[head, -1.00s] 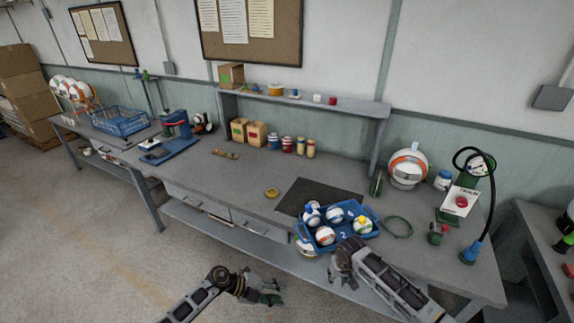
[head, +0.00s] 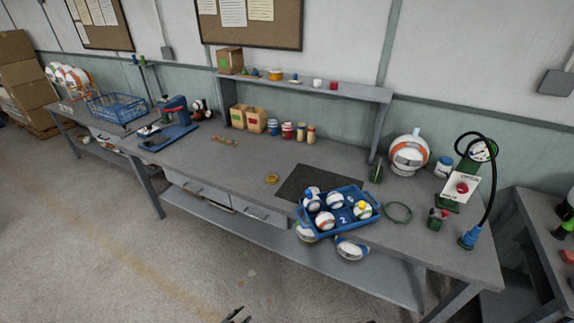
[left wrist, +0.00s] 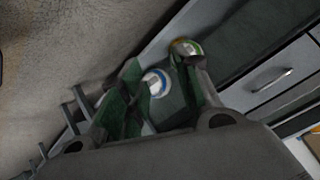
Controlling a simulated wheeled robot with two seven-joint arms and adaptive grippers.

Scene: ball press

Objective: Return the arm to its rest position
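The tips of my left gripper (head: 237,316) just show as dark shapes at the bottom edge of the head view, over the floor in front of the bench. In the left wrist view the left gripper (left wrist: 158,80) has its two green fingers apart, and nothing is held between them. Two round white things (left wrist: 155,82) show beyond the fingers, away from them. My right arm and gripper are not in the head view. The blue tray (head: 333,231) stands on the bench with several white balls in it.
The grey bench (head: 225,178) has a blue press (head: 178,122), a blue basket (head: 117,106), a large ball (head: 408,157) and a hose pump (head: 465,187). Two balls (head: 350,248) sit on its lower shelf. The floor (head: 90,230) in front is clear.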

